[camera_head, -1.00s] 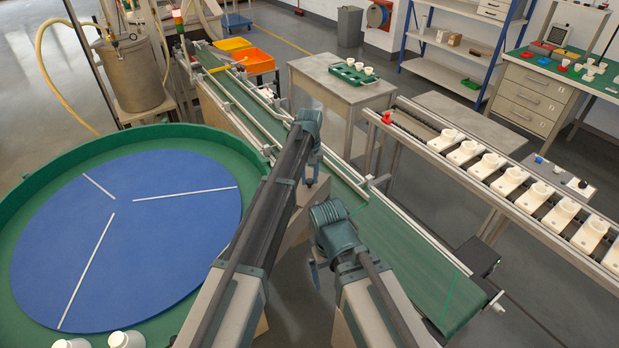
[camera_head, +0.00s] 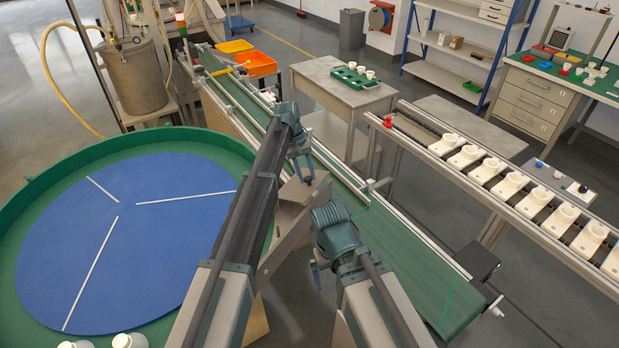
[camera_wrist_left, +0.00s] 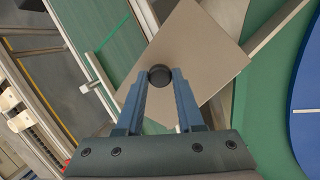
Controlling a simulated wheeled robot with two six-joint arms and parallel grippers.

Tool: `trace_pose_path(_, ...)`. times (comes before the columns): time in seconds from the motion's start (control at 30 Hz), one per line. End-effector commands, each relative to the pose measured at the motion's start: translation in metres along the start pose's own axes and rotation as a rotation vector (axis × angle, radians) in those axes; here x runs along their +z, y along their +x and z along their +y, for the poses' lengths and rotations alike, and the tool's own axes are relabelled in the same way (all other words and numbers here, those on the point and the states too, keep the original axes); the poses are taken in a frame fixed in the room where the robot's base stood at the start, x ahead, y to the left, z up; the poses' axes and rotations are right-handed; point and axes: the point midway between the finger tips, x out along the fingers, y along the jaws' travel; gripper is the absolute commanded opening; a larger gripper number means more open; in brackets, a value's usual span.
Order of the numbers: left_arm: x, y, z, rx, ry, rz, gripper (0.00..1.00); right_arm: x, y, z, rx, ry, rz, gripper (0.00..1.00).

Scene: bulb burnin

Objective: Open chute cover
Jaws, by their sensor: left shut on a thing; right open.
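The chute cover (camera_wrist_left: 195,62) is a flat grey square plate with a round black knob (camera_wrist_left: 160,75), clear in the left wrist view. In the head view the cover (camera_head: 296,194) shows just below my left gripper (camera_head: 306,174), between the blue turntable and the green conveyor. My left gripper (camera_wrist_left: 160,84) is shut on the knob, with one blue finger on either side of it. The chute (camera_head: 280,250) under the cover is partly hidden by my left arm. My right gripper (camera_head: 316,272) is open and empty, lower in the head view and apart from the cover.
A round blue turntable (camera_head: 150,270) with a green rim fills the left. The green conveyor belt (camera_head: 395,245) runs along the right of both arms. A rail with several white holders (camera_head: 512,184) stands farther right. White bulb-like parts (camera_head: 128,340) sit at the bottom left.

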Motion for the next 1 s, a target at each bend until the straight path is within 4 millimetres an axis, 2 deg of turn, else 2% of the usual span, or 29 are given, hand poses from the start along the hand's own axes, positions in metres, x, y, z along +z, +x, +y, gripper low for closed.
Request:
trace_pose_path(0.4, -0.012, -0.021, -0.013, 0.182, -0.001, -0.169, 0.0, 0.0, 0.007, -0.001, 0.0, 0.0, 0.0, 1.0)
trace_pose_path(1.0, -0.014, -0.029, -0.016, 0.234, -0.002, -0.215, 0.0, -0.001, 0.01, -0.001, 0.0, 0.0, 0.0, 1.0)
